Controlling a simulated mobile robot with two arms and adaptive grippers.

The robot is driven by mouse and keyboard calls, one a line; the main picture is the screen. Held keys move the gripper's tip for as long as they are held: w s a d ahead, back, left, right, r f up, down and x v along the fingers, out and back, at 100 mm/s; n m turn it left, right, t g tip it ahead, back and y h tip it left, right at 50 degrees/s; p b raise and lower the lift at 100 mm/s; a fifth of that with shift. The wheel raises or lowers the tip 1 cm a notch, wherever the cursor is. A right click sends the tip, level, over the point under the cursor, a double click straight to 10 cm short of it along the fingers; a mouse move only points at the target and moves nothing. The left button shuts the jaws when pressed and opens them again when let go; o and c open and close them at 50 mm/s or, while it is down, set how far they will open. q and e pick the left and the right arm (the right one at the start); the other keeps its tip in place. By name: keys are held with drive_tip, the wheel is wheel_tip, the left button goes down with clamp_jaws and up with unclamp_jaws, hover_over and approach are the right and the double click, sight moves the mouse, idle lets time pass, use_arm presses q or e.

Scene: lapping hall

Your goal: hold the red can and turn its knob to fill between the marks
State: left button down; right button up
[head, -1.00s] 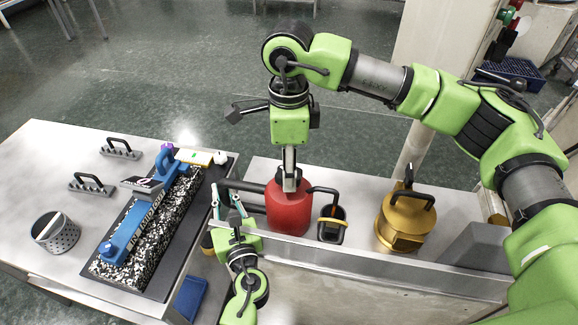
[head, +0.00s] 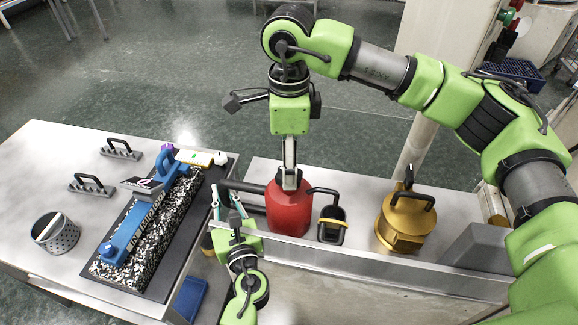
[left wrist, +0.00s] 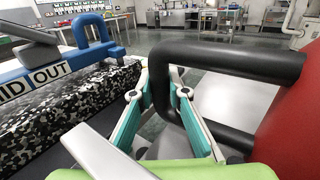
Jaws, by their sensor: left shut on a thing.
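The red can (head: 289,209) stands upright on the bench behind a low metal edge. It has a black side handle (head: 240,186), a bent black spout on its right and a knob hidden under my right gripper. In the left wrist view the can's red side (left wrist: 290,125) fills the right edge. My left gripper (head: 229,203), with teal fingers, is shut on the black handle (left wrist: 225,60), beside the can. My right gripper (head: 290,180) points straight down onto the can's top; whether its fingers are closed on the knob is hidden. I cannot see any fill marks.
A small black vessel with a yellow band (head: 332,224) stands just right of the can, and a brass can (head: 406,222) further right. On the left, a blue straightedge (head: 132,232) lies on a speckled granite bar, near a perforated metal cup (head: 56,232).

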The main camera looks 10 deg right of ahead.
wheel_tip(320, 180, up, 10)
idle(0.3)
idle(1.3)
drive_tip(key=shift+f, duration=0.15)
wheel_tip(320, 180, down, 12)
drive_tip(key=shift+r, duration=0.1)
idle(0.3)
drive_tip(key=c, duration=1.1)
